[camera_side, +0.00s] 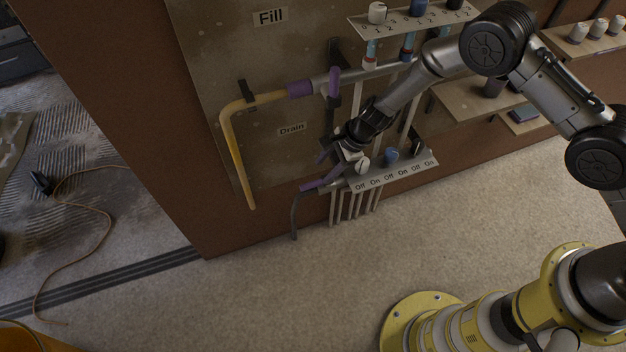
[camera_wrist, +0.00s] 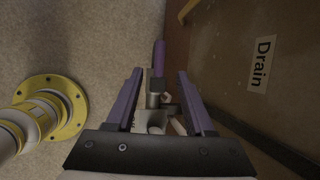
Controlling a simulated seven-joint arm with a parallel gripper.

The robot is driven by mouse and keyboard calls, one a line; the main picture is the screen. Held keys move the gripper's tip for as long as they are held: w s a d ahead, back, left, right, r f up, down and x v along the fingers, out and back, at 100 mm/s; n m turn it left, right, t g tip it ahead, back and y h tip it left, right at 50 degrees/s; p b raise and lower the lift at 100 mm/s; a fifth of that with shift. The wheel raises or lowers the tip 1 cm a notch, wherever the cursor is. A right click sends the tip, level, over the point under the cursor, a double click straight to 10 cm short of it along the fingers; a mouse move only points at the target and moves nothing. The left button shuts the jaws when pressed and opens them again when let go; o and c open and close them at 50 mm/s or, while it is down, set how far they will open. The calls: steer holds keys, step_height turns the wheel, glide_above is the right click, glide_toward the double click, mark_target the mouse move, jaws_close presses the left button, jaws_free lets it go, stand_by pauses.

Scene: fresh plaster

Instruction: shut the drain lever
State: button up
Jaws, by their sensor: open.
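My gripper (camera_side: 325,170) is open at the drain pipe, low on the wall panel; its purple fingers also show in the wrist view (camera_wrist: 158,88). Below and left of them, a purple sleeve (camera_side: 311,185) sits on the drain pipe; a purple cylinder (camera_wrist: 158,55) lies past the fingertips in the wrist view. Grey fittings (camera_wrist: 154,98) show between the fingers, with no clear grip on anything. I cannot separate the drain lever from the purple fingers or tell its angle. The Drain label (camera_side: 292,129) is above; it also shows in the wrist view (camera_wrist: 261,64).
A shelf of On/Off knobs (camera_side: 395,172) stands close right of my gripper. Above are the purple fill lever (camera_side: 334,82), a yellow pipe (camera_side: 232,140) and the Fill label (camera_side: 270,17). A dark hose (camera_side: 295,215) hangs below.

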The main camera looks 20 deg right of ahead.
mark_target(311, 184)
steer(key=x, duration=0.8)
jaws_close()
stand_by(1.4)
